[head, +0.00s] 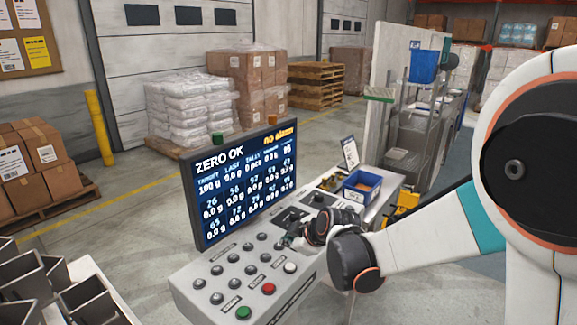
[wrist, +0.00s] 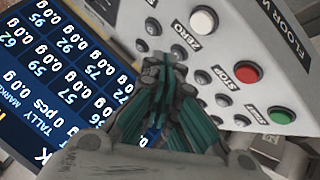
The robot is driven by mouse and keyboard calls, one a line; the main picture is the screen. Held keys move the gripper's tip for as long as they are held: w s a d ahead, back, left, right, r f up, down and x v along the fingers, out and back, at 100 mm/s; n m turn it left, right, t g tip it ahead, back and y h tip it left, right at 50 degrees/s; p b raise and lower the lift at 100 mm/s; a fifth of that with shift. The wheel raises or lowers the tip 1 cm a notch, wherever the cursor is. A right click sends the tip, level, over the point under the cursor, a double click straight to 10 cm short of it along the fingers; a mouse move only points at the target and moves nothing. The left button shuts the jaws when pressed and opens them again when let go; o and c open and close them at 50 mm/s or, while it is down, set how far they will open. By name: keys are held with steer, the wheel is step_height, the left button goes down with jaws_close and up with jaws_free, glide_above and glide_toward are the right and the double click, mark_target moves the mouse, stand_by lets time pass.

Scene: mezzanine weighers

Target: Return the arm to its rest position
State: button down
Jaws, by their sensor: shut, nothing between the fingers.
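My arm (head: 420,243) reaches in from the right in the head view, bent low over the control console (head: 215,275). My gripper (head: 287,241) is at its end, over the rear part of the button panel and in front of the screen. In the wrist view, its green-padded fingers (wrist: 166,62) are together and empty. The fingertips lie near the small black knobs and the white ZERO button (wrist: 203,20). Whether they touch the panel cannot be told. The screen (head: 240,182) reads "ZERO OK" and "no alarm".
The console also carries a red STOP button (head: 268,288) and a green button (head: 243,313). A blue bin (head: 362,186) stands behind my gripper, with a small tilted sign (head: 349,152) near it. Metal hoppers (head: 35,285) are at the lower left. Open floor lies beyond the screen.

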steer(key=s+d+r+m+h+b, duration=0.1)
steer(key=s+d+r+m+b, duration=0.1)
steer(key=s+d+r+m, duration=0.35)
steer(key=s+d+m+h+b, duration=0.1)
steer(key=s+d+m, duration=0.2)
steer(key=s, duration=0.5)
steer(key=s+d+f+m+h+b, duration=0.1)
steer(key=s+d+m, duration=0.2)
steer(key=s+d, duration=0.3)
steer(key=s+d+m+h+b, duration=0.1)
steer(key=s+d+m+h, duration=0.1)
steer(key=s, duration=0.8)
steer(key=d+m, duration=0.1)
steer(key=d, duration=0.1)
steer(key=shift+s+d+f+m+g, duration=0.2)
steer(key=shift+d+m+g, duration=0.1)
steer(key=shift+d+m, duration=0.1)
